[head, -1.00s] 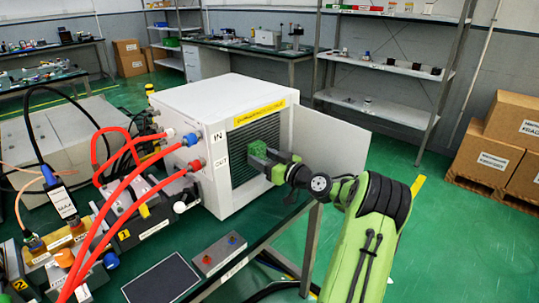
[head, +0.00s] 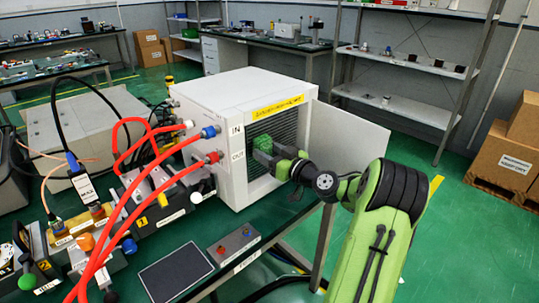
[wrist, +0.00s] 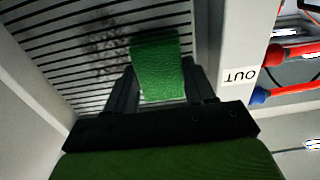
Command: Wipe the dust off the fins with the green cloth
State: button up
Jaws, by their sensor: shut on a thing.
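The green cloth (wrist: 160,66) is held between the two fingers of my gripper (wrist: 160,88), which is shut on it. In the head view the cloth (head: 263,143) shows at the tip of my gripper (head: 264,151), in front of the open side of the white cabinet (head: 205,105). The fins (wrist: 70,58) are dark horizontal slats behind the cloth. Dark dust patches (wrist: 103,48) show on the fins to the left of the cloth in the wrist view. I cannot tell whether the cloth touches the fins.
The cabinet's open door (head: 352,135) stands out to the right of my gripper. Red hoses (head: 133,195) join the cabinet's left side by the IN and OUT labels. A small button box (head: 234,247) and a dark flat pad (head: 176,278) lie on the table in front.

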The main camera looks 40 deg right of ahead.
jog(key=shift+w+d+f+p, duration=0.1)
jog(key=shift+d+p, duration=0.2)
jog(key=shift+d, duration=1.75)
jog(key=shift+w+d+p, duration=0.1)
jog(key=shift+d+p, duration=0.15)
jog(key=shift+d, duration=1.75)
jog(key=shift+d+p, duration=0.8)
jog(key=shift+d, duration=1.2)
jog(key=shift+s, duration=0.1)
jog(key=shift+s+f+b, duration=0.15)
jog(key=shift+s+b, duration=0.25)
jog(key=shift+b, duration=0.15)
jog(key=s+b, duration=0.2)
jog(key=s, duration=0.3)
